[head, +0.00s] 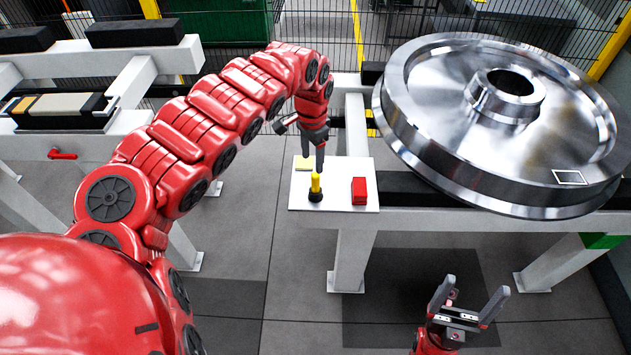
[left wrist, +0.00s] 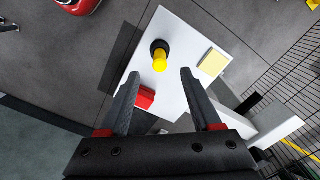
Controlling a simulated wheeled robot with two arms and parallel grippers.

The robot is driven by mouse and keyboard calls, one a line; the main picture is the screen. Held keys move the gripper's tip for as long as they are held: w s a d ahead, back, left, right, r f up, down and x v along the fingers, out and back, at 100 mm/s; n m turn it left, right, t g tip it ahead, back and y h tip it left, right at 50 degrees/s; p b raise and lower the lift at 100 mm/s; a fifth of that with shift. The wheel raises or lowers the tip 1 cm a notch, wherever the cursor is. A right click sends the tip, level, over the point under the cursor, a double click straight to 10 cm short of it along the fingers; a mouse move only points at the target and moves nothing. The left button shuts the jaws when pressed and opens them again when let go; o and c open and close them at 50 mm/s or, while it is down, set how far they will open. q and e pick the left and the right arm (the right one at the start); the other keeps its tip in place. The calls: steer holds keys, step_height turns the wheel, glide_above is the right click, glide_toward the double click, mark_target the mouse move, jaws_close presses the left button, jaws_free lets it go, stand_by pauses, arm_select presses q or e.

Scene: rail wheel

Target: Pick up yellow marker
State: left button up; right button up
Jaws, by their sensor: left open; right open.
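The yellow marker (head: 315,184) stands upright in a dark round base on a small white table (head: 335,196). It also shows in the left wrist view (left wrist: 159,60), ahead of the fingertips and roughly between their lines. My left gripper (head: 314,163) points down above the table, close to the marker in the head view. In the left wrist view its two fingers (left wrist: 160,77) are spread with nothing held between them. My right gripper (head: 468,296) is open and empty at the lower right of the head view, away from the table.
A red block (head: 359,191) and a yellow pad (head: 305,163) lie on the same white table. In the left wrist view the red block (left wrist: 145,97) is near the left finger. A large steel rail wheel (head: 440,130) rests on a white frame to the right.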

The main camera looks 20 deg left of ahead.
mark_target(314, 175)
arm_select(q)
step_height(314, 175, down, 6)
steer(key=shift+f+p, duration=0.1)
steer(key=shift+p, duration=0.45)
steer(key=shift+w+d+f+p, duration=0.1)
steer(key=shift+d+f+p, duration=0.1)
steer(key=shift+f+p, duration=0.15)
steer(key=f, duration=0.2)
steer(key=f+p, duration=0.1)
steer(key=shift+w+d, duration=0.15)
steer(key=shift+d, duration=0.1)
steer(key=shift+a+f, duration=0.15)
steer(key=shift+f, duration=0.6)
jaws_close()
